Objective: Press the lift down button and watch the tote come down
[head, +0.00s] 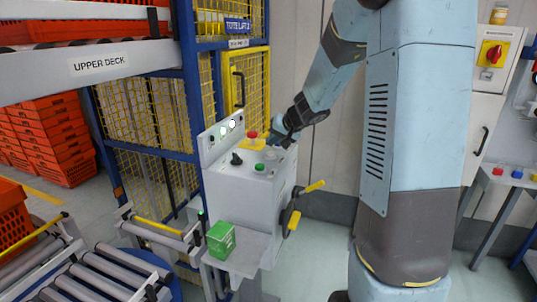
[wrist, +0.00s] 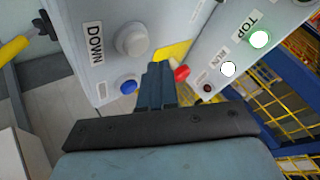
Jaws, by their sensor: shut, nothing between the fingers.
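The grey control console (head: 240,195) stands in front of the lift cage. In the wrist view a DOWN label (wrist: 95,42) sits beside a pale round button (wrist: 132,40) and a blue button (wrist: 128,86). My gripper (wrist: 160,70) is shut and empty, its tips near both these buttons and a red one (wrist: 181,73); contact cannot be told. In the head view my gripper (head: 273,141) is at the console's far right side. The lamp by the TOP label (wrist: 259,39) is lit greenish white. The lamp by RUN (wrist: 228,69) is lit white. No tote is clearly visible inside the lift.
The yellow mesh lift cage (head: 245,85) rises behind the console. A green box (head: 221,240) sits on the console's front shelf. Roller conveyors (head: 100,280) lie at lower left, and stacked orange totes (head: 60,140) stand behind. The upper deck (head: 100,68) is at upper left.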

